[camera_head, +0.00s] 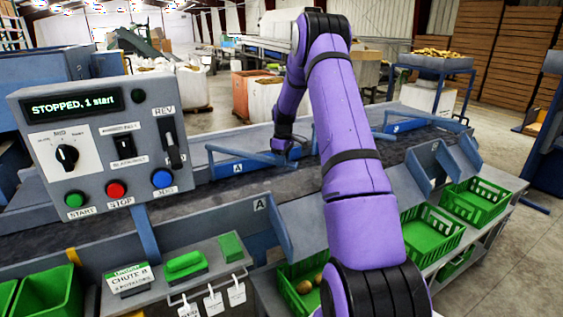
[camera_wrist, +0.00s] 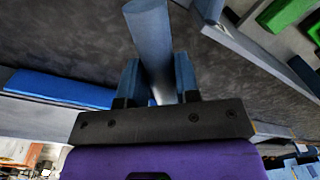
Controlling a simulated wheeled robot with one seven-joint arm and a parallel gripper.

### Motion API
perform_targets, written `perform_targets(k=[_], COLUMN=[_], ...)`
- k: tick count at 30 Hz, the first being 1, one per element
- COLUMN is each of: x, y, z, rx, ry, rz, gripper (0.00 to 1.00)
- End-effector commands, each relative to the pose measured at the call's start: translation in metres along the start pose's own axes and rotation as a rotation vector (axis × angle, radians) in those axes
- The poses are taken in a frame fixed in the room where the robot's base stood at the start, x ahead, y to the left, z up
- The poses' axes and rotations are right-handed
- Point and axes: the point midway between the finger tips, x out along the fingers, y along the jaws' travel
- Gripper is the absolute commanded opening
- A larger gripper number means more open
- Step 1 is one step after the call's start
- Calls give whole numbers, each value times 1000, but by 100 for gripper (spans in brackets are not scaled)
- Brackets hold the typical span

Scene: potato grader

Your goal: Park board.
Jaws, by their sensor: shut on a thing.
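My gripper (camera_head: 284,146) is low over the belt at the right end of this board, partly hard to make out. In the wrist view my gripper (camera_wrist: 157,85) is shut on a blue-grey round handle (camera_wrist: 150,35), which stands between the two blue fingers. A blue bar (camera_wrist: 60,88) lies to the left there; whether it is the same board is unclear.
A control panel (camera_head: 100,140) reads "STOPPED, 1 start". A second blue board (camera_head: 425,121) is farther right on the belt (camera_head: 110,205). Green crates (camera_head: 475,202) stand in front, one holding potatoes. A chute sign (camera_head: 127,278) and green blocks sit on the near ledge. My arm hides the middle.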

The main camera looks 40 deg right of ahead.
Motion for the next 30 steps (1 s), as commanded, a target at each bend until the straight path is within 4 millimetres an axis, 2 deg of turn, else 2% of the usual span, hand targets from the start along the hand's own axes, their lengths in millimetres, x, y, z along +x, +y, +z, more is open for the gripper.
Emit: perform_targets(k=[1,5,6,8,9,16,20,23,30], x=[-3,-4,-4,-4,-4,-3,-9,-22,-67], y=[6,7,7,6,6,4,4,4,4], z=[0,1,1,1,1,0,0,0,0], rx=[-1,0,0,1,1,1,1,1,1], ry=[5,6,6,6,5,4,5,5,6], rz=[16,19,19,18,17,12,12,13,15], gripper=[0,0,39,53,55,55,55,55,55])
